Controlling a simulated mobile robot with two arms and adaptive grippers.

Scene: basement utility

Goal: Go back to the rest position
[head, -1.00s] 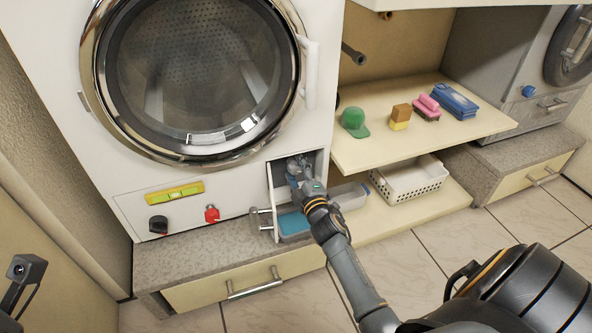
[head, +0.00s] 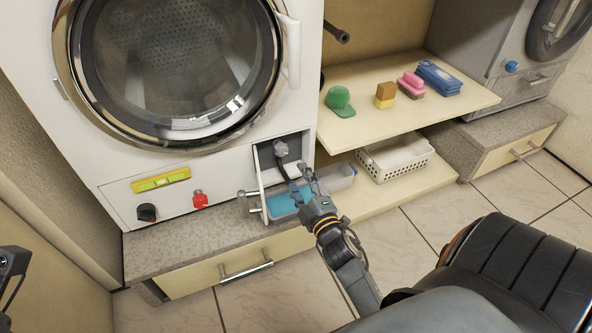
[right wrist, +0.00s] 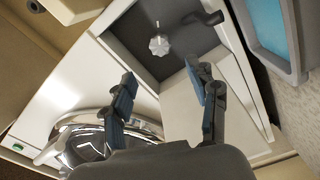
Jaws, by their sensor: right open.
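My right gripper (head: 299,186) is open and empty in front of the washing machine's (head: 80,165) lower compartment. The wrist view shows its two fingers (right wrist: 165,95) spread apart, with nothing between them. A grey knob (head: 281,149) sits inside the dark compartment and also shows in the wrist view (right wrist: 159,45), apart from the fingers. The compartment's small door (head: 257,187) stands open. A dark part of my left arm (head: 12,262) shows at the left edge of the head view; its fingers cannot be made out.
A clear tray with blue liquid (head: 282,205) stands below the compartment, close to my right gripper. A shelf (head: 400,105) at right holds a green cap (head: 340,101), brushes and blue cloths (head: 439,78). A white basket (head: 398,158) stands beneath. The tiled floor in front is clear.

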